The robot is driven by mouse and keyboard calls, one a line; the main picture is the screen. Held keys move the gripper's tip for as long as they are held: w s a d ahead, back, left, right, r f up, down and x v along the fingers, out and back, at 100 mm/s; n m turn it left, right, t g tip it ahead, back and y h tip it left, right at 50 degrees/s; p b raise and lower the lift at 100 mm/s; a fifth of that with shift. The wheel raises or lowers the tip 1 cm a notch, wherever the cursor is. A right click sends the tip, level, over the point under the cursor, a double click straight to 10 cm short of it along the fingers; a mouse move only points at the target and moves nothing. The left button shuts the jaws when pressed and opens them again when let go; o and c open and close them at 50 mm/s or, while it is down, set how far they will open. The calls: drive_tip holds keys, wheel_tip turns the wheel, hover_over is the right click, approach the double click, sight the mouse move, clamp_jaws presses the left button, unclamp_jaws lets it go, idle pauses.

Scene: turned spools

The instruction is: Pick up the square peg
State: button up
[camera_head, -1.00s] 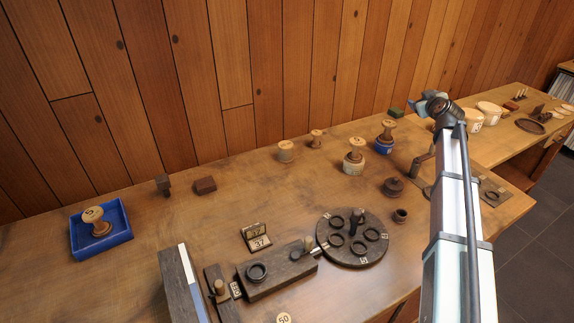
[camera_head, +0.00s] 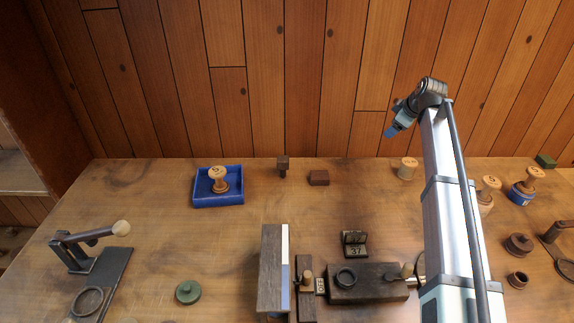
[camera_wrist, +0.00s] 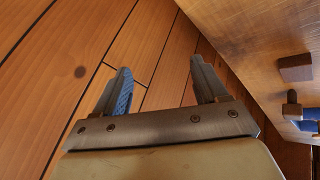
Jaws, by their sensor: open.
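A small dark brown peg with a square head on a narrower stem (camera_head: 283,165) stands near the back edge of the table, just right of the blue tray. It looks like the square peg. In the wrist view a dark peg (camera_wrist: 291,108) shows at the right edge. My gripper (camera_head: 392,128) is raised in front of the wood wall, well to the right of the peg and above the table. In the wrist view my gripper (camera_wrist: 163,80) has its two blue-grey fingers apart, with nothing between them.
A flat brown block (camera_head: 319,178) lies right of the peg; it also shows in the wrist view (camera_wrist: 296,68). The blue tray (camera_head: 218,200) holds a wooden spool (camera_head: 218,180). A tall block (camera_head: 272,270) and a dark fixture (camera_head: 368,285) stand in front.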

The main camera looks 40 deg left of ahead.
drive_tip(key=s+a+n+g+h, duration=0.3)
drive_tip(key=s+a+n, duration=0.1)
drive_tip(key=s+a, duration=1.15)
wheel_tip(320, 180, up, 2)
drive_tip(key=n+g+h, duration=0.1)
drive_tip(key=n+h, duration=0.2)
hover_over(283, 158)
drive_tip(key=f, duration=0.8)
drive_tip(key=shift+s+a, duration=0.15)
drive_tip(key=shift+s, duration=0.05)
drive_tip(key=shift+w+d+f, duration=0.1)
drive_tip(key=shift+f, duration=1.25)
drive_tip(key=shift+w+d+f, duration=0.1)
drive_tip(key=shift+f, duration=1.25)
drive_tip(key=c, duration=1)
